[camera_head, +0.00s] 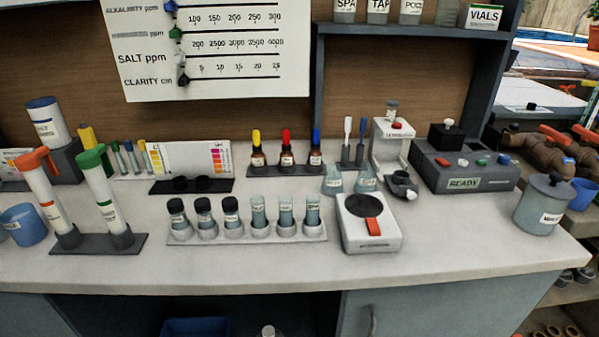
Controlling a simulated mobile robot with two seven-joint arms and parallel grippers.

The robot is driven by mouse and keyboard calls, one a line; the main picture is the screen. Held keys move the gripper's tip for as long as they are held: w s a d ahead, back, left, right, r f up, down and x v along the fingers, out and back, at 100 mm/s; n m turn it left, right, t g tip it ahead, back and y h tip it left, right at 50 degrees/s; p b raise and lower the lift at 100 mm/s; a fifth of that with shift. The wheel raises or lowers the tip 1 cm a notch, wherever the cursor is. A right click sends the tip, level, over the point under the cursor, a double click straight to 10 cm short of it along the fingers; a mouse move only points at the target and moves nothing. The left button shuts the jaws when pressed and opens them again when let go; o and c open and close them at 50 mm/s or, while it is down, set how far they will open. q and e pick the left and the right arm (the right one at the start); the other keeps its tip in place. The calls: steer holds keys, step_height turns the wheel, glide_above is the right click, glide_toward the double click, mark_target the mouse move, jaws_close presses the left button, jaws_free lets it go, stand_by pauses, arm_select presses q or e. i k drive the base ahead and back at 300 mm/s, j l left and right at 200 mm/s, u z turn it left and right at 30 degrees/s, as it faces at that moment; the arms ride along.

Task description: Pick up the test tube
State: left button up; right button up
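A low white rack (247,238) stands near the front middle of the counter. It holds several short glass tubes: black-capped ones at left, such as this vial (204,217), and open-topped ones with clear liquid at right, such as this tube (285,216). Two tall white tubes, one with an orange cap (46,199) and one with a green cap (104,200), lean in a dark stand at left. Several thin coloured tubes (135,158) lean in a row behind them. I cannot tell which one is the named test tube. Neither of my grippers is in view.
The counter (270,275) is clear along its front edge. A white device with a dark disc (368,222) stands right of the rack. Dropper bottles (286,152), a grey READY box (463,169) and a lidded pot (544,205) stand around. A blue cup (22,226) is at far left.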

mark_target(286, 200)
steer(key=i+l, duration=0.35)
steer(key=i+l+u, duration=0.1)
steer(key=i+l, duration=0.2)
steer(key=l, duration=0.2)
steer(key=i+l, duration=0.35)
steer(key=l+u, duration=0.05)
